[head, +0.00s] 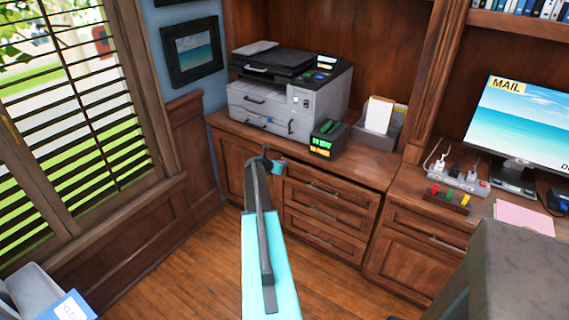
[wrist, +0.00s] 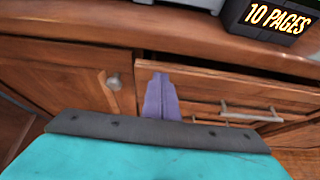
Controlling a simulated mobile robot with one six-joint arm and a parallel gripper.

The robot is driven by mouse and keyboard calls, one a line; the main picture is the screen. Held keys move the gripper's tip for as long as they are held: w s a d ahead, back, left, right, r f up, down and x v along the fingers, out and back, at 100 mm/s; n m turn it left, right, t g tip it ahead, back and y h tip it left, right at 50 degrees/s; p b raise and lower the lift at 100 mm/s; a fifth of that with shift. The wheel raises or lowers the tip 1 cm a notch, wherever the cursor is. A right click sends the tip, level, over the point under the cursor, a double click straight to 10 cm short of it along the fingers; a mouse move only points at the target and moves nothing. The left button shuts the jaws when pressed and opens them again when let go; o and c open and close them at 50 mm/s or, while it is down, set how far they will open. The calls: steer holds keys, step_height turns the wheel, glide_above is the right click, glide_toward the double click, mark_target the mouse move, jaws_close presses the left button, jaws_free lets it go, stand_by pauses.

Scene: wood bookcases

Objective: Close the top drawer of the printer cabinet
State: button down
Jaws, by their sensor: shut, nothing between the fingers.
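The printer cabinet has a top drawer (head: 335,193) with a bar handle, above other drawers. In the wrist view the top drawer (wrist: 215,88) stands slightly out, with a dark gap between its upper edge and the countertop. My gripper (head: 277,167) is in front of the cabinet near the drawer's upper left corner. In the wrist view the purple fingers of my gripper (wrist: 161,82) are together and empty, in front of the drawer's left end. I cannot tell whether they touch it. My arm hides part of the cabinet door in the head view.
A printer (head: 285,90) and a small box with a lit display (head: 327,138) stand on the countertop (head: 365,165). A cabinet door with a round knob (wrist: 113,82) is left of the drawers. A desk with a monitor (head: 520,125) is at the right. Wood floor is clear below.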

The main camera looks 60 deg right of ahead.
steer(key=a+f+b+v, duration=0.1)
steer(key=b+v, duration=0.1)
steer(key=v, duration=1.1)
steer(key=shift+f, duration=0.2)
steer(key=shift+w+a, duration=0.1)
steer(key=shift+a, duration=0.05)
steer(key=a+f+m+y, duration=0.25)
steer(key=a+f, duration=0.55)
steer(key=a, duration=0.6)
steer(key=w+a+f+m+y, duration=0.1)
steer(key=a+f+m+y, duration=0.15)
steer(key=a+f, duration=0.8)
steer(key=a+f+m+y, duration=0.25)
steer(key=a+f, duration=0.25)
steer(key=a, duration=1.1)
steer(key=s+a+f+m+g+y, duration=0.1)
steer(key=s+a+f+m, duration=0.1)
steer(key=s+a, duration=0.5)
steer(key=s+a+f+m+g+y, duration=0.1)
steer(key=s+a+m, duration=0.3)
steer(key=a, duration=1)
steer(key=s+a+f+m+g+y, duration=0.2)
steer(key=s+a+f+m, duration=0.1)
steer(key=s+a, duration=0.7)
steer(key=shift+s+a+f, duration=0.2)
steer(key=shift+a+f, duration=0.25)
steer(key=shift+a, duration=0.45)
